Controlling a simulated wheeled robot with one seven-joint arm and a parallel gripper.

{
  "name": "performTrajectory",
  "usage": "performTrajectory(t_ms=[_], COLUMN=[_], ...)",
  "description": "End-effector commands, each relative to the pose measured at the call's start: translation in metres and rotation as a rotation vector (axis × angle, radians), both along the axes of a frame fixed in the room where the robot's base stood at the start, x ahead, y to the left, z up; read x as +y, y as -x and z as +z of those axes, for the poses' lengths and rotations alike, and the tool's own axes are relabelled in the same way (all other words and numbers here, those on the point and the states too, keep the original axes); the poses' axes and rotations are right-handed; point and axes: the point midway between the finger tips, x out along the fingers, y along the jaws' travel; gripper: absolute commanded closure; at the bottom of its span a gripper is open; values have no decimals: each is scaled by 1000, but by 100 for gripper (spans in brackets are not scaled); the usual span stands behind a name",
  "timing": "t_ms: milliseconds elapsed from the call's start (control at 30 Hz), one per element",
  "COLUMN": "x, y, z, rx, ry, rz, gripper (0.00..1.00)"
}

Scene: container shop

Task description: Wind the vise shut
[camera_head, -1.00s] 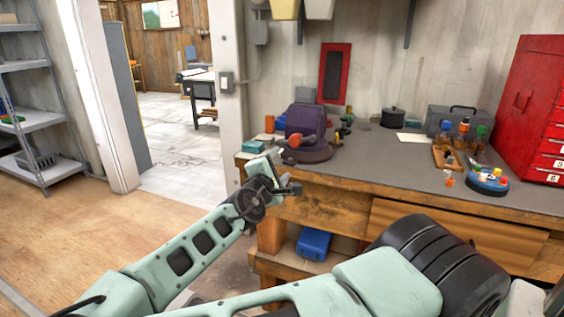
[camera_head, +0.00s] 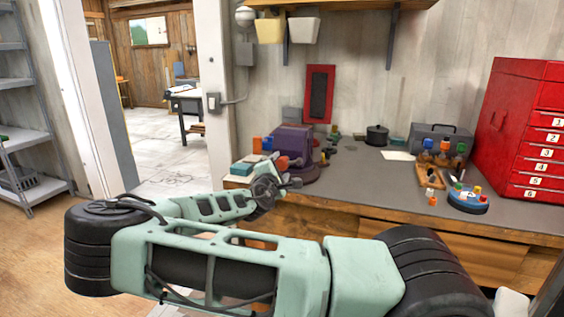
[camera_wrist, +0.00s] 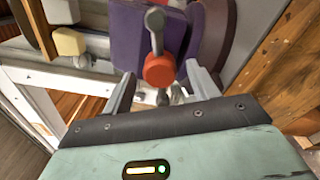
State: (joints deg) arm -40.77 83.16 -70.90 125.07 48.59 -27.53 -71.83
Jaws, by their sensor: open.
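The purple vise (camera_head: 292,138) stands at the left end of the grey-topped workbench (camera_head: 350,185). In the wrist view the vise body (camera_wrist: 123,35) fills the upper middle. Its grey handle bar (camera_wrist: 156,28) runs roughly up and down the picture and ends in a red knob (camera_wrist: 159,71). The knob also shows in the head view (camera_head: 282,163). My gripper (camera_head: 286,184) is in front of the vise. In the wrist view its fingers (camera_wrist: 160,78) are spread, with the knob appearing between their tips. I cannot tell whether they touch it. The vise jaw gap is not clear.
Small orange and blue items (camera_head: 262,145) and a teal box (camera_head: 242,169) sit left of the vise. A black pot (camera_head: 377,136), a grey toolbox (camera_head: 440,143), a blue round tray (camera_head: 467,203) and a red drawer cabinet (camera_head: 515,125) stand to the right.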

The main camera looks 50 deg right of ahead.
Motion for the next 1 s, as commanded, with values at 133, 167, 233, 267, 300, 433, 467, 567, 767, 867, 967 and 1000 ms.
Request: performTrajectory(t_ms=[133, 167, 233, 267, 300, 433, 467, 567, 767, 867, 967, 1000], x=[-17, -20, -23, -24, -25, -26, -26, -26, -25, -25, -25, -25], y=[-8, -9, -11, -12, -12, -13, -13, -13, -12, -12, -12, -12], z=[1, 1, 0, 0, 0, 0, 0, 0, 0, 0, 0, -1], rx=[1, 1, 0, 0, 0, 0, 0, 0, 0, -1, -7, -13], ry=[-1, -1, 0, -1, 0, 0, 0, 0, 0, 0, -3, -5], rz=[-2, -2, -1, 0, 0, 0, 0, 0, 0, 0, 0, 0], gripper=[41, 41, 41, 41, 41, 41, 41, 41, 85, 85, 85, 85])
